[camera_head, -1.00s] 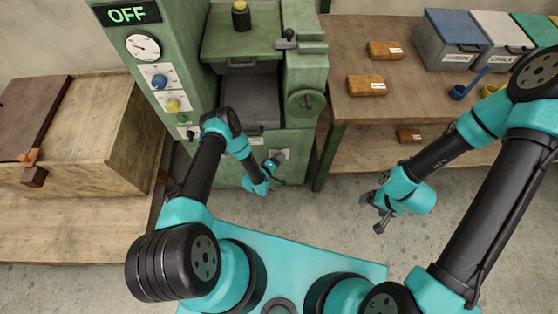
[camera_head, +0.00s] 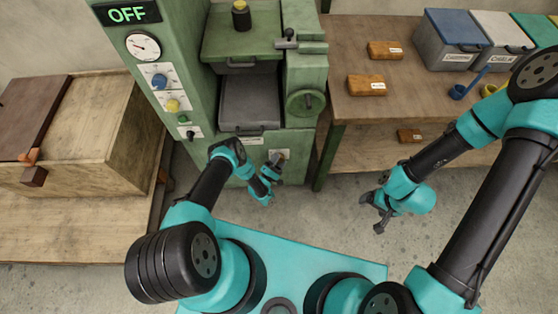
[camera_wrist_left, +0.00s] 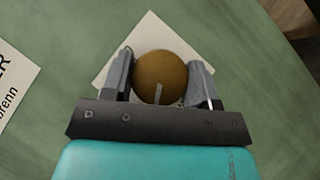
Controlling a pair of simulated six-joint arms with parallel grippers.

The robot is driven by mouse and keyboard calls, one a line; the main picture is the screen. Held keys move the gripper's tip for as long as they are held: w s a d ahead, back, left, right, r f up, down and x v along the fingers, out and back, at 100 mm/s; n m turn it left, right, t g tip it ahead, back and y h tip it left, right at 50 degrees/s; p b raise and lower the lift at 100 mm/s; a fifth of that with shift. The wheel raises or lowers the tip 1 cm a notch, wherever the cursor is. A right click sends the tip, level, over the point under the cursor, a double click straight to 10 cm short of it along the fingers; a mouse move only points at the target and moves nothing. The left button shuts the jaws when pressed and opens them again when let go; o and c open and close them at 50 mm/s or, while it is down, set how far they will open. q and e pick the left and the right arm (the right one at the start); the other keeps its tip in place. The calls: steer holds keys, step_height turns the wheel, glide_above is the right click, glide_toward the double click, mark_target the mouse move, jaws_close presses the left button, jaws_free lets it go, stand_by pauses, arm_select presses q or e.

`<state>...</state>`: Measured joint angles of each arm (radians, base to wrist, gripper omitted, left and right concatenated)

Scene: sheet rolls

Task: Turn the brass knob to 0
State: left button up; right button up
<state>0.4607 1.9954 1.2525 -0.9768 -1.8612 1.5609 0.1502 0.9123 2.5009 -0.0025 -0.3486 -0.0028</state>
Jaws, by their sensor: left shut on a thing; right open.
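The brass knob (camera_wrist_left: 160,72) is round and sits on a white square plate (camera_wrist_left: 130,52) on the green machine front in the left wrist view. A short pale mark on the knob points down in that view. My left gripper (camera_wrist_left: 162,82) has one finger on each side of the knob and is shut on it. In the head view my left gripper (camera_head: 275,160) is at the low front of the machine and largely hides the knob. No numbers on the plate are readable. My right gripper (camera_head: 373,212) is open and empty, over the floor.
A wooden table (camera_head: 365,120) with blocks and bins stands right.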

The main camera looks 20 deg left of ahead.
arm_select(q)
steer(key=shift+n, duration=0.4)
steer(key=o, duration=0.9)
